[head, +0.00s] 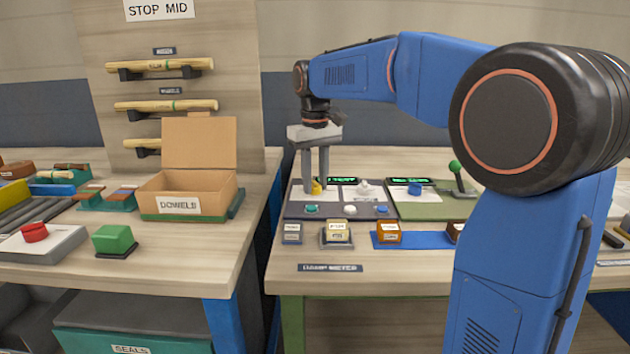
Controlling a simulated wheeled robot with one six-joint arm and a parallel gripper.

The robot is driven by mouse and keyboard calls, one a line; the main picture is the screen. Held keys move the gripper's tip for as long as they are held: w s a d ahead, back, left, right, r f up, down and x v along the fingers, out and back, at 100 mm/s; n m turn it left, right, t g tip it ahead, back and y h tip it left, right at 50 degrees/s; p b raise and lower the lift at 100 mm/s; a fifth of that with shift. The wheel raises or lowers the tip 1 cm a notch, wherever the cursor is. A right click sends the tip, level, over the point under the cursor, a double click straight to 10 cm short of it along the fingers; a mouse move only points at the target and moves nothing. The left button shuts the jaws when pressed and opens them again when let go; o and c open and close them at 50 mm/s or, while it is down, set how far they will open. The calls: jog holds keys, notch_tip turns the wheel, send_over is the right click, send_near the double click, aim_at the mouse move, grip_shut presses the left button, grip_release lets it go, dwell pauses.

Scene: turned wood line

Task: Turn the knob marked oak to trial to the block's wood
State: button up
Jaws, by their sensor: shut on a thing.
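My gripper (316,185) points straight down over the left part of the damp meter panel (330,214). Its fingers are shut on a yellow knob (316,188), which they partly hide. A white knob (364,187) stands on the middle plate and a blue knob (414,188) on the right one. The dial markings are too small to read, so I cannot tell which knob is marked oak to trial. Small labelled blocks stand in front: a tan one (337,235) on a dark base and an orange-brown one (389,233) on a blue strip.
Teal (312,209), white (350,210) and blue (382,209) buttons line the panel's front. A green-knobbed lever (457,176) stands right of the knobs. An open dowels box (188,184) stands on the left bench.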

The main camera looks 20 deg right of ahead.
aim_at(315, 182)
jog(key=shift+n, duration=0.3)
jog(key=o, duration=1.1)
jog(key=shift+c, duration=0.2)
notch_tip(315, 182, up, 18)
jog(key=shift+f, duration=0.25)
